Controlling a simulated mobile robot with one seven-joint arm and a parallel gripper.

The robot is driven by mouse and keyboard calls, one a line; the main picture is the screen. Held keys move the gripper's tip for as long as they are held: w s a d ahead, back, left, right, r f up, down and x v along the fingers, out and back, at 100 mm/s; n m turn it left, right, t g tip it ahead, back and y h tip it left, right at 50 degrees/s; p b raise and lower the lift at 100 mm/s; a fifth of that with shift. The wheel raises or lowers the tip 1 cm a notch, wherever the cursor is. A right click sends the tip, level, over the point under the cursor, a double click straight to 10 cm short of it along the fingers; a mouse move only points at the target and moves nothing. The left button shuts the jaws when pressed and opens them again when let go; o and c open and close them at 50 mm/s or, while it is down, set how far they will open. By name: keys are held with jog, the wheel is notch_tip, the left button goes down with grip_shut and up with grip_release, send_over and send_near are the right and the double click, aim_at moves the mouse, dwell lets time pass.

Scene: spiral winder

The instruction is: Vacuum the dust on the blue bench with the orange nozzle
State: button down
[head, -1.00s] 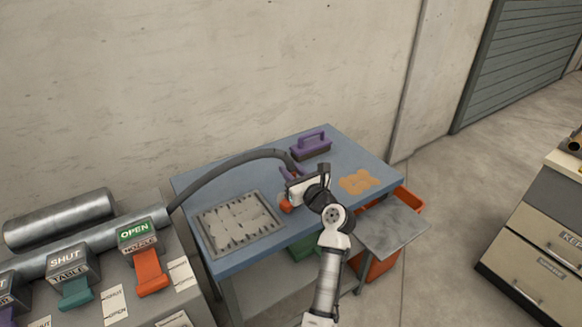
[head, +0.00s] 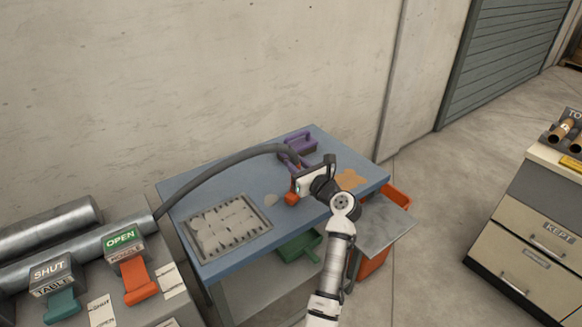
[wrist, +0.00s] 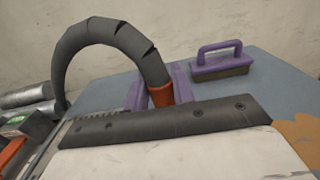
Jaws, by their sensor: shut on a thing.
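My gripper (head: 299,187) is shut on the orange nozzle (head: 291,198), low over the middle of the blue bench (head: 225,258). The nozzle also shows in the wrist view (wrist: 161,96), where its mouth is hidden behind my gripper. A grey hose (head: 215,168) arches from it to the pipes at the left. A tan dust patch (head: 351,179) lies on the bench to the right of the nozzle, partly behind my gripper. A small pale grey patch (head: 270,200) lies just left of the nozzle. Whether the nozzle touches the bench I cannot tell.
A framed grey tray (head: 265,215) fills the bench's left front. A purple-handled brush (head: 300,143) stands at the back, with a purple holder (wrist: 181,80) near the nozzle. An orange lever (head: 139,283) hangs under an OPEN sign. A grey plate (head: 388,235) juts out at the right front.

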jog(key=shift+w+b, duration=2.25)
jog(key=shift+b, duration=0.05)
jog(key=shift+s+a+p, duration=2.4)
jog(key=shift+a+p, duration=0.05)
jog(key=shift+a, duration=1.35)
jog(key=shift+r, duration=2.45)
